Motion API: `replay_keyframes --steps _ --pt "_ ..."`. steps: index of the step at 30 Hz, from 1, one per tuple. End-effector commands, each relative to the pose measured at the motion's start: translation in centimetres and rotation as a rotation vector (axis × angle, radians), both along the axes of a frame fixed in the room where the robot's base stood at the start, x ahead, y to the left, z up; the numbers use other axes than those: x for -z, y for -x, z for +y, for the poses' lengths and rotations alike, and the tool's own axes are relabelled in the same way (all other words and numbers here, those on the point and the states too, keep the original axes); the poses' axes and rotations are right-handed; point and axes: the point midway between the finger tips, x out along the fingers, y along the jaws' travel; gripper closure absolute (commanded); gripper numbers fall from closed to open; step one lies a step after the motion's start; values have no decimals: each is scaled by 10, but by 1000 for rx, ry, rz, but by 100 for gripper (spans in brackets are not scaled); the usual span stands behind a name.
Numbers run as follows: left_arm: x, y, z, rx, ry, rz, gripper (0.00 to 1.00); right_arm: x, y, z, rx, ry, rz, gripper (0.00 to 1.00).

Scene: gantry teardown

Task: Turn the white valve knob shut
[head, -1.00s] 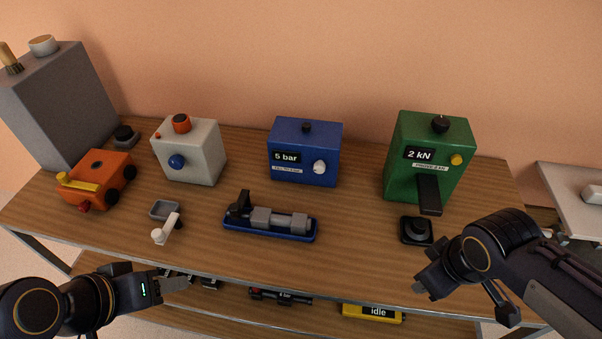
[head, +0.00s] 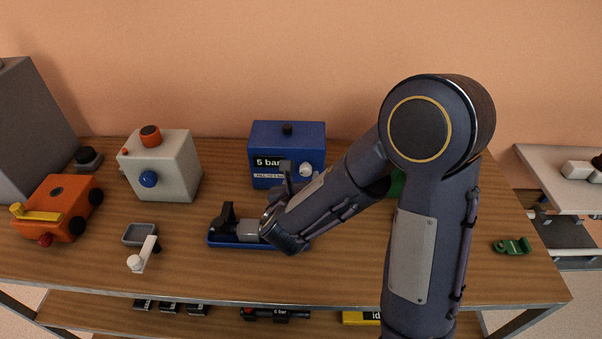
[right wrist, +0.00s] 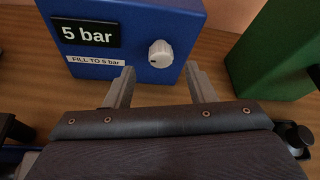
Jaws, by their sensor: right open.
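The white valve knob (head: 305,169) is on the front of the blue box (head: 288,142) marked "5 bar". In the right wrist view the round white knob (right wrist: 160,53) sits to the right of the "5 bar" display, on the blue front (right wrist: 115,70). My right gripper (right wrist: 160,73) is open and empty, its two fingers apart and pointing at the blue box. The knob shows between and beyond the fingertips, with no visible contact. In the head view my right forearm hides much of this gripper and the table's right half. My left gripper is out of view.
A blue tray (head: 219,243) with a clamp-like part lies below the blue box, partly under my arm. A green box (right wrist: 270,60) stands to its right. A grey-white box (head: 180,170) and an orange box (head: 55,205) stand at left.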

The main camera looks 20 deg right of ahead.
Motion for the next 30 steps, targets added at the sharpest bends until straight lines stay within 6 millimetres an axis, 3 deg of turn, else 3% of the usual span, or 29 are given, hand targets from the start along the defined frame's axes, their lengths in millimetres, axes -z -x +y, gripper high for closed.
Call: replay_keyframes --steps 9,19,28,30 --pt "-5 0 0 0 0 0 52 15 -32 -20 3 -1 0 50" --pt "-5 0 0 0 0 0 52 16 -34 -22 2 -2 -1 51" --pt "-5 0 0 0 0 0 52 16 -34 -22 2 -2 -1 91" --pt "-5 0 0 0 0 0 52 16 -34 -22 2 -2 -1 95"
